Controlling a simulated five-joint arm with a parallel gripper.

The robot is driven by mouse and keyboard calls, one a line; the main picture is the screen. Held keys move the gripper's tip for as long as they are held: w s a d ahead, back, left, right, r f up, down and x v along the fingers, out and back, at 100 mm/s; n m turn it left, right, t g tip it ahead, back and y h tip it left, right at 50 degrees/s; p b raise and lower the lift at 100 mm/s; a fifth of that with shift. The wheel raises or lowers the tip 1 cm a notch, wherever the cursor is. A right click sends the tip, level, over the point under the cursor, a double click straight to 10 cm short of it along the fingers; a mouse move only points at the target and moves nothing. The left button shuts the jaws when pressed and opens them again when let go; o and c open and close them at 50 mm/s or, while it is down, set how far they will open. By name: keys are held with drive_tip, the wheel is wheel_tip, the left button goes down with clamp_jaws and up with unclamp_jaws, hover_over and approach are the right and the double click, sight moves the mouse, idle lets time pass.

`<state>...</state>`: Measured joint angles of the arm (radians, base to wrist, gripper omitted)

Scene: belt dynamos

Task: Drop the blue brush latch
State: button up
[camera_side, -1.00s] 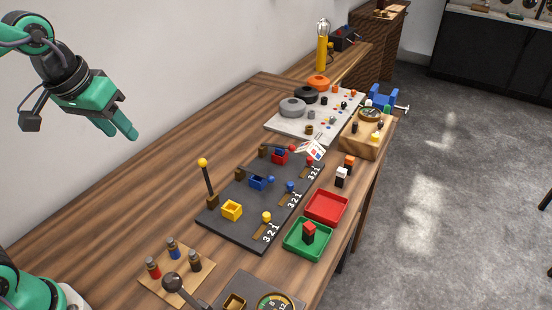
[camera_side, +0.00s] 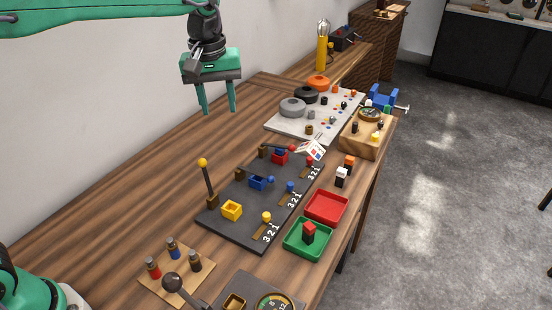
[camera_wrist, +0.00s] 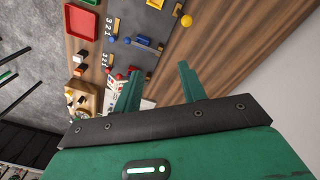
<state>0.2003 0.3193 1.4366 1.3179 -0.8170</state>
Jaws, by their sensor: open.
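The blue latch (camera_side: 257,183) sits in the middle row of a dark board (camera_side: 238,202). Its arm lies low across the blue box, with a blue ball (camera_side: 271,180) at the right end. In the wrist view the blue latch (camera_wrist: 145,41) shows above and between my fingers. A smaller blue knob (camera_side: 290,186) stands by the middle 3-2-1 scale. My gripper (camera_side: 218,111) is open, empty and pointing down, high above the table and behind the board. Its fingers also show in the wrist view (camera_wrist: 158,70).
In the near row a yellow-balled lever (camera_side: 205,180) stands upright behind a yellow box (camera_side: 232,210). A red latch (camera_side: 280,157) lies low in the far row. Red (camera_side: 343,210) and green (camera_side: 290,245) trays stand right. The table's left back is bare.

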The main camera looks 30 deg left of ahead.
drive_tip(key=n+g, duration=0.2)
hover_over(256, 174)
drive_tip(key=s+d, duration=0.1)
wheel_tip(256, 174, down, 6)
drive_tip(key=w+d+f+n+y, duration=0.1)
drive_tip(key=w+d+f+n, duration=0.1)
drive_tip(key=f, duration=0.6)
drive_tip(key=shift+w+d+g, duration=0.4)
drive_tip(key=shift+w+d, duration=0.1)
drive_tip(key=shift+d, duration=0.65)
drive_tip(key=shift+f, duration=0.2)
drive_tip(key=shift+s+a+f, duration=0.15)
drive_tip(key=shift+s+f, duration=0.05)
drive_tip(key=shift+f, duration=1)
drive_tip(key=shift+s+a+f, duration=0.15)
drive_tip(key=shift+s+f, duration=0.1)
drive_tip(key=shift+f, duration=1)
drive_tip(key=shift+s+a+f, duration=0.15)
drive_tip(key=shift+s+f, duration=0.05)
drive_tip(key=shift+f, duration=1)
clamp_jaws()
